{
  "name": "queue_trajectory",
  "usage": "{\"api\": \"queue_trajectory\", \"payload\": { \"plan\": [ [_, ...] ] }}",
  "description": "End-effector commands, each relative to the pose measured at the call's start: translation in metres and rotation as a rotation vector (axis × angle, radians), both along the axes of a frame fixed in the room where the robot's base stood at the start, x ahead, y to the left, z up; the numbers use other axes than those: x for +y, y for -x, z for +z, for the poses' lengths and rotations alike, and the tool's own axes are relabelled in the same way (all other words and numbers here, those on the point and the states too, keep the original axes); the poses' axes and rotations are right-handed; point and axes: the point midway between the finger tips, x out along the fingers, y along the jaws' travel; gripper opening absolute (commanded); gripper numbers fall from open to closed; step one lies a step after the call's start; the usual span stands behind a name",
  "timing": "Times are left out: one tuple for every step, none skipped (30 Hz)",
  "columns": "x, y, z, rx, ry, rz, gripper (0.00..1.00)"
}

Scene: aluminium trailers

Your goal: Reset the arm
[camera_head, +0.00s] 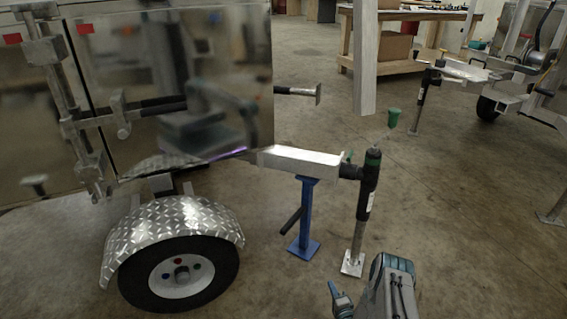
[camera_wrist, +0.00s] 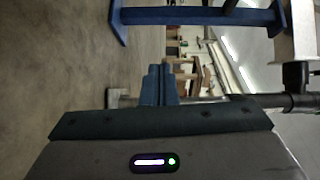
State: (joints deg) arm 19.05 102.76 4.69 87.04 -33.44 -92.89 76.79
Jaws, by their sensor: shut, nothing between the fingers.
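My arm shows at the bottom of the head view, with my gripper (camera_head: 335,290) low and to the left of it, over the bare floor. In the wrist view my gripper (camera_wrist: 160,70) has its two blue-grey fingers together with nothing between them. It is apart from the trailer jack (camera_head: 366,200) and the blue stand (camera_head: 306,215), which stand beyond it in the head view.
An aluminium trailer (camera_head: 180,80) with a diamond-plate fender (camera_head: 175,225) and a wheel fills the left. A green cup-like thing (camera_head: 393,117) shows near the pale post (camera_head: 364,60). A workbench (camera_head: 440,14) and another trailer stand behind.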

Motion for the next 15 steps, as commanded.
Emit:
{"api": "queue_trajectory", "payload": {
  "plan": [
    [-0.001,-0.006,0.012,0.004,0.018,0.003,0.0],
    [-0.002,-0.01,0.017,0.009,0.03,0.004,0.0],
    [-0.002,-0.014,0.023,0.016,0.047,0.007,0.0],
    [-0.003,-0.018,0.028,0.02,0.06,0.009,0.0],
    [-0.004,-0.022,0.034,0.026,0.075,0.011,0.0],
    [-0.004,-0.027,0.041,0.033,0.092,0.013,0.0],
    [-0.005,-0.031,0.048,0.039,0.108,0.015,0.0],
    [-0.006,-0.035,0.054,0.045,0.124,0.017,0.0],
    [-0.007,-0.041,0.064,0.054,0.147,0.02,0.0],
    [-0.008,-0.045,0.073,0.061,0.166,0.023,0.0],
    [-0.008,-0.05,0.081,0.069,0.186,0.026,0.0],
    [-0.009,-0.057,0.095,0.08,0.216,0.031,0.0],
    [-0.01,-0.063,0.107,0.089,0.242,0.034,0.0],
    [-0.011,-0.068,0.12,0.099,0.268,0.037,0.0],
    [-0.013,-0.076,0.138,0.115,0.306,0.042,0.0]
  ]
}}
